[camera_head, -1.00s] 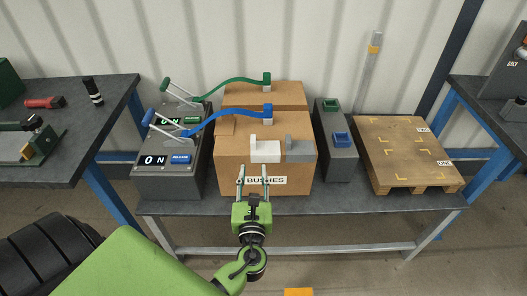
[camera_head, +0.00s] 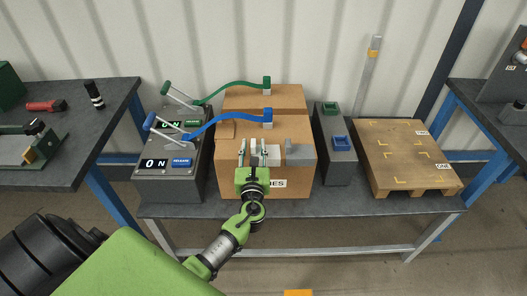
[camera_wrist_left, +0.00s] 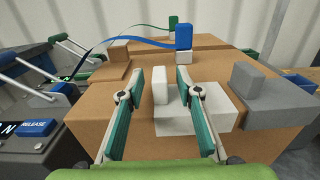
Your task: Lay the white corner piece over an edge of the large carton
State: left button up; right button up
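The white corner piece (camera_head: 273,152) lies on the top of the large carton (camera_head: 225,160) near its front edge, beside a grey corner piece (camera_head: 299,153). In the left wrist view the white piece (camera_wrist_left: 218,118) has a flat block and an upright tab at its left. My left gripper (camera_head: 254,150) is open, with its fingers over the carton's front. In the wrist view, the tab appears between the fingers (camera_wrist_left: 160,75), and the right finger covers part of the flat block. I cannot tell whether they touch. My right gripper is not in view.
A blue-ended strap (camera_head: 225,117) and a green-ended strap (camera_head: 235,82) run from lever boxes at left onto the cartons. A grey block with green and blue sockets (camera_head: 335,160) stands right of the carton, then a wooden pallet (camera_head: 400,150).

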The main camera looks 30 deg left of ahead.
pick_arm(q)
grip_shut()
jog(key=shift+r, duration=0.1)
jog(key=shift+r, duration=0.55)
notch_tip(320, 180, up, 2)
jog(key=shift+s+r+p, duration=0.1)
jog(key=shift+r+p, duration=0.15)
jog(key=shift+p, duration=0.55)
jog(key=s+a+r+p, duration=0.2)
jog(key=s+r, duration=0.7)
jog(key=s, duration=0.4)
jog(key=shift+s+a+r, duration=0.15)
jog(key=shift+s+a, duration=0.15)
jog(key=shift+s, duration=0.05)
